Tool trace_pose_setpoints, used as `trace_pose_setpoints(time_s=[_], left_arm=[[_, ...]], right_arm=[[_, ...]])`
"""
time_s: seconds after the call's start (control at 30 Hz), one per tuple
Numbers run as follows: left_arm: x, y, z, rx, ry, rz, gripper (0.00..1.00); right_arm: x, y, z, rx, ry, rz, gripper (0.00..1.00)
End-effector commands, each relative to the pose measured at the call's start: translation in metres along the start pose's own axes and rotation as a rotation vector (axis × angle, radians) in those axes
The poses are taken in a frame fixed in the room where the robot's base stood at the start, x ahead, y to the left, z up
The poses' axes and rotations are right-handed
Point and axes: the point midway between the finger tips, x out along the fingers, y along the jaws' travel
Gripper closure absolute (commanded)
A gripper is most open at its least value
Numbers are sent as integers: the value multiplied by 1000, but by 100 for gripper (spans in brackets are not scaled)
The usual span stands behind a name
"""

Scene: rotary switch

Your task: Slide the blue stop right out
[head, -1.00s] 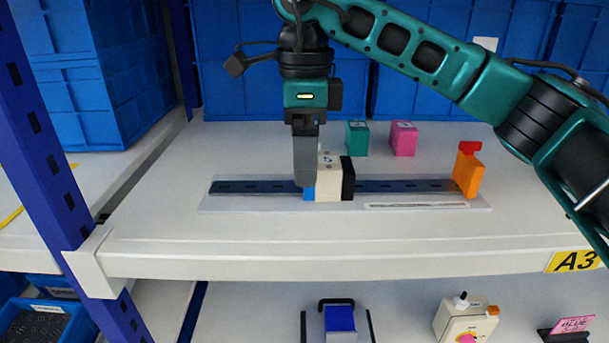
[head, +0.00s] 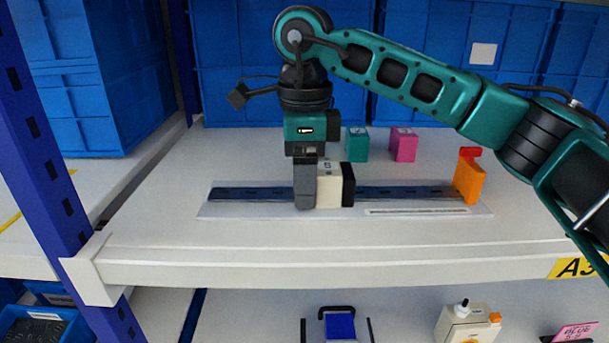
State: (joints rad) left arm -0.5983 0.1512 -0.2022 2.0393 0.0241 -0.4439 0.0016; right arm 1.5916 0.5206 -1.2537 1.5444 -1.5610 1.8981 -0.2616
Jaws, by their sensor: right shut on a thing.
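A dark blue rail (head: 400,191) lies along a pale base plate (head: 235,211) on the white shelf. A cream block (head: 329,190) with a black right end (head: 347,185) sits on the rail near its middle. My right gripper (head: 305,203) points straight down at the left side of the cream block, fingertips at rail height. It is shut; the blue stop is hidden behind its fingers, where a blue part showed before. An orange block (head: 468,182) with a red top stands at the rail's right end. My left gripper is out of view.
A teal block (head: 357,145) and a pink block (head: 404,145) stand behind the rail. Blue crates (head: 235,80) line the back. The shelf is clear left of the plate and along its front. A blue post (head: 50,180) stands at left.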

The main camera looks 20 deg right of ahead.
Motion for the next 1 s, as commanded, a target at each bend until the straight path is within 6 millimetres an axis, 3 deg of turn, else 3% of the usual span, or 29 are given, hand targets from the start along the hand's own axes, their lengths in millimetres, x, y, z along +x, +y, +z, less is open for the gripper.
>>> trace_pose_setpoints(time_s=[0.4, 0.53, 1.0], left_arm=[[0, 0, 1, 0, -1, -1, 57], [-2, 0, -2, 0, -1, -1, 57], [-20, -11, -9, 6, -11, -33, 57]], right_arm=[[0, 0, 0, -1, 0, 0, 91], [-2, 0, 6, -3, 0, 1, 91], [-5, 0, 109, -2, 0, 2, 91]])
